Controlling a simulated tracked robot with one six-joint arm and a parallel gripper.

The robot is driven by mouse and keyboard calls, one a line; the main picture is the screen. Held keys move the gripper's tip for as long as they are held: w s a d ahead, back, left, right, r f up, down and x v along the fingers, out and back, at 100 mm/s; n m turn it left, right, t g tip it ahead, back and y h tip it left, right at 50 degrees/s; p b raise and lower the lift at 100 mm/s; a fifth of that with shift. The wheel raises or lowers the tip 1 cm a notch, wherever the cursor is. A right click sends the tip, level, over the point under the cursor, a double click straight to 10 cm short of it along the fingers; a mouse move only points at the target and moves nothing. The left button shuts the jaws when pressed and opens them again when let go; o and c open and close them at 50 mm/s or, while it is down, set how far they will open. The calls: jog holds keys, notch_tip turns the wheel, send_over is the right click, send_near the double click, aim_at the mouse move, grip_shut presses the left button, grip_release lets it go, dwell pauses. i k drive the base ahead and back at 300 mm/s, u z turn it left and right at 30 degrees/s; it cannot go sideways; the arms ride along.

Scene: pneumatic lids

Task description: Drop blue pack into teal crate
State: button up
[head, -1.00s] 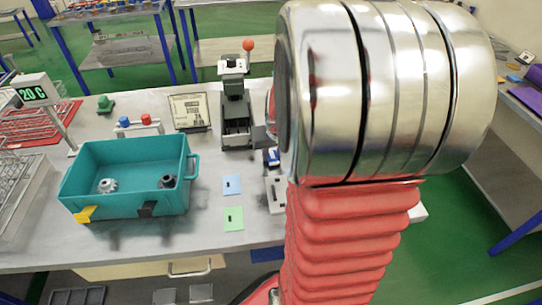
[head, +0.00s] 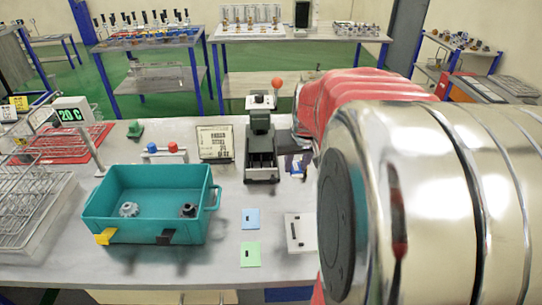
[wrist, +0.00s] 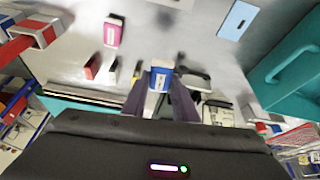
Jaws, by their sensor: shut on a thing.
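A small blue pack with a white label (wrist: 161,77) is held between the dark fingertips of my gripper (wrist: 160,92) in the wrist view. In the head view the blue pack (head: 297,166) shows small, right of the grey press; my arm hides most of my gripper there. The teal crate (head: 97,207) stands open on the table, left of the press, with two small metal parts inside. In the wrist view the teal crate (wrist: 268,88) is at the right edge, apart from the pack. I cannot tell the pack's height above the table.
The grey press (head: 262,150) with a red knob stands between crate and pack. A blue card (head: 250,218), a green card (head: 251,255) and a white plate (head: 299,232) lie in front. A pink pack (wrist: 113,31) and a red block (wrist: 92,67) are near my gripper.

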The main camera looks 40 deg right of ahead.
aim_at(165, 210)
jog(key=k, duration=1.5)
